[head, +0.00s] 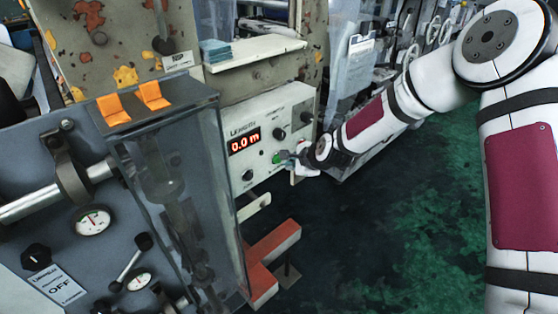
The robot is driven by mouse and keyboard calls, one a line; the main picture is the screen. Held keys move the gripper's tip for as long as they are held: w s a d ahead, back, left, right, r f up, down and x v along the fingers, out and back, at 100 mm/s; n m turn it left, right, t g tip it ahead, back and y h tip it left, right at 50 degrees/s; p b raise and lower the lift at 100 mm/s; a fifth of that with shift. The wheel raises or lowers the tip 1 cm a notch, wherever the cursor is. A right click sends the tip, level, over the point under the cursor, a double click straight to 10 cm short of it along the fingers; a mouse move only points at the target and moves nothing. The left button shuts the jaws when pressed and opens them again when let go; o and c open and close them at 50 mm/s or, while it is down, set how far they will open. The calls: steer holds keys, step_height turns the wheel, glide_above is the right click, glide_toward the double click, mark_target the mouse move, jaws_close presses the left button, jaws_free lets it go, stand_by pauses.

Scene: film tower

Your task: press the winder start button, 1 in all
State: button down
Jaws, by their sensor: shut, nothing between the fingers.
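The winder control box (237,119) is a pale panel in the middle of the head view. It has a red display (245,141) reading 0.0 m and several black knobs. A green button (276,157) sits low on the panel's face, right of the display; I take it as the start button. My gripper (288,156) is shut and empty, with its tip right at the green button. The gripper partly covers the button's right side. I cannot tell whether the tip touches it or whether the button is pushed in.
A grey cabinet with a clear guard (165,190), gauges and an OFF switch fills the left. A red-orange bracket (270,255) stands below the control box. A shelf with blue pads (216,50) is above it. The green floor (400,240) at right is clear.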

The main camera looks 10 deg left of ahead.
steer(key=shift+a, duration=0.1)
stand_by(0.5)
steer(key=shift+w+a, duration=0.25)
steer(key=shift+w, duration=0.05)
